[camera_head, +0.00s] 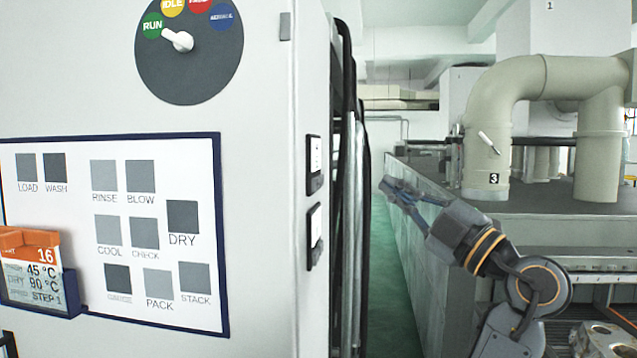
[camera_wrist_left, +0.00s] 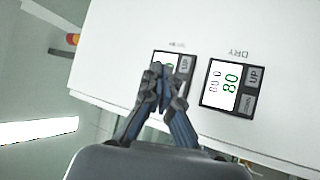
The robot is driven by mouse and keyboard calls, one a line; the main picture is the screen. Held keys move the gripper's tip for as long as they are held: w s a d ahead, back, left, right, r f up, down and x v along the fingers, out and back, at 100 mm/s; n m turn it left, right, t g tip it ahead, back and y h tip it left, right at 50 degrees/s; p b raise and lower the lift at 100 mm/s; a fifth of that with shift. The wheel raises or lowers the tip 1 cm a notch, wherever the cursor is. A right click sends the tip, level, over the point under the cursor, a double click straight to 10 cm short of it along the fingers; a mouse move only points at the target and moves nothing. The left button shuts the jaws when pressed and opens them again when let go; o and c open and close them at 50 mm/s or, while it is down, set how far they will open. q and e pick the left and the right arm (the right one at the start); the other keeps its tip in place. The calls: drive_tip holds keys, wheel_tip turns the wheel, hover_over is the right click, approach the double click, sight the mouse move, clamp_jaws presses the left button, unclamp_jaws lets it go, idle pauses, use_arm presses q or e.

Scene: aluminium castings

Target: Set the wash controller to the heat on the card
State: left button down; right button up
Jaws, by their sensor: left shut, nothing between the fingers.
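The card (camera_head: 40,279) sits in a holder at the lower left of the head view. It reads 45 °C on a blurred line, then DRY 90 °C and STEP 1. Two small controllers are on the cabinet's side face, one upper (camera_head: 315,165) and one lower (camera_head: 315,237). In the left wrist view, the DRY controller (camera_wrist_left: 229,87) shows green digits like 80 and UP and DOWN buttons. The other controller (camera_wrist_left: 186,64) has a label too blurred to read; my fingers hide its display. My left gripper (camera_head: 388,187) is shut and empty in front of it (camera_wrist_left: 157,70); contact is unclear.
The cabinet front carries a dial (camera_head: 189,50) pointing to RUN and a board (camera_head: 190,310) of labelled grey squares. Black hoses (camera_head: 350,130) run behind the side face. A grey machine with pipes (camera_head: 483,160) stands right, beyond a green floor aisle (camera_head: 385,290).

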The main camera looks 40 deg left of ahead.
sight(316, 184)
use_arm(q)
drive_tip(key=s+a+p, duration=0.1)
drive_tip(key=s+a, duration=0.3)
drive_tip(key=a, duration=0.3)
drive_tip(key=shift+p, duration=0.3)
drive_tip(key=shift+s, duration=0.15)
idle(1.0)
drive_tip(key=shift+s+a+b, duration=0.2)
drive_tip(key=shift+a+b, duration=0.1)
drive_tip(key=shift+b, duration=0.45)
